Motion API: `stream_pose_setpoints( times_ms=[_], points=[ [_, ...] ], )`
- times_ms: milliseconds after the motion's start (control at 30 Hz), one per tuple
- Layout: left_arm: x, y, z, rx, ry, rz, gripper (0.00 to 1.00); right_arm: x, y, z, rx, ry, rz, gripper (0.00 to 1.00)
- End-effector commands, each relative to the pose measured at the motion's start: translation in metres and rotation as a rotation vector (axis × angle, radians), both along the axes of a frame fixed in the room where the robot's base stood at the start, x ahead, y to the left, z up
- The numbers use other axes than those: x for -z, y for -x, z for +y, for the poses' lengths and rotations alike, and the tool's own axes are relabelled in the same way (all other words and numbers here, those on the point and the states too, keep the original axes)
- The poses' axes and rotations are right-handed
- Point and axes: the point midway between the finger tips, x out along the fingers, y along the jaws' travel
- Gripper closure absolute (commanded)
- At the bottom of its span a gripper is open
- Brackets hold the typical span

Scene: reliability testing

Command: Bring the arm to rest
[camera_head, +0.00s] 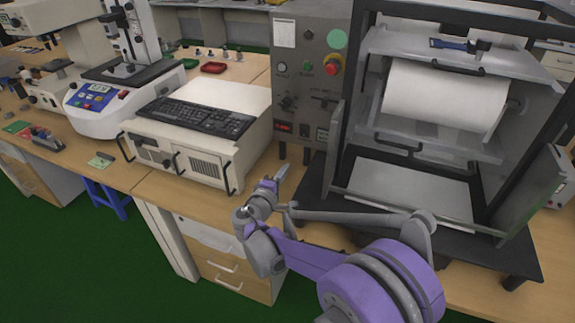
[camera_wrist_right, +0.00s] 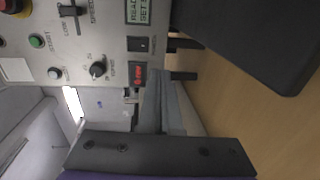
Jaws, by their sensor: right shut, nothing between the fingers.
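My right gripper (camera_head: 281,172) shows in the head view at the end of my purple and grey right arm. It is shut and empty, held in front of the grey control panel (camera_head: 298,100) and to the right of the beige computer case. In the right wrist view the shut grey fingers (camera_wrist_right: 158,105) point toward the lower part of the control panel (camera_wrist_right: 105,45), by its red-lit switch (camera_wrist_right: 138,74). I cannot tell whether the fingertips touch it. My left gripper is in neither view.
A testing machine (camera_head: 430,120) with a white roll, open doors and a black base stands right of the panel. A keyboard (camera_head: 200,117) lies on the computer case (camera_head: 185,165). A white instrument (camera_head: 120,95) stands at left. The wooden bench front edge (camera_head: 150,200) runs below.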

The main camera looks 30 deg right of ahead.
Motion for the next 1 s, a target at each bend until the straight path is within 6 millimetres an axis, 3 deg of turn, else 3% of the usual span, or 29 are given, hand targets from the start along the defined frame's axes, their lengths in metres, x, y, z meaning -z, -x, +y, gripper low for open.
stream_pose_setpoints(
  times_ms=[567,667,767,867,1000],
  points=[
    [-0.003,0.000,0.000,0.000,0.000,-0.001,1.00,-0.004,0.006,-0.001,0.006,-0.023,0.003,1.00],
    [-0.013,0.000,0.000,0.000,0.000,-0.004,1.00,-0.013,0.026,-0.005,0.028,-0.106,0.016,1.00],
    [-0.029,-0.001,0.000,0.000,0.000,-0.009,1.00,-0.023,0.063,-0.008,0.066,-0.260,0.035,1.00],
    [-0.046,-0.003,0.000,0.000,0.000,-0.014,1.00,-0.028,0.109,-0.003,0.108,-0.450,0.060,1.00],
    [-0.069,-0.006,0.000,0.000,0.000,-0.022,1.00,-0.029,0.173,0.017,0.158,-0.723,0.090,1.00]
  ],
)
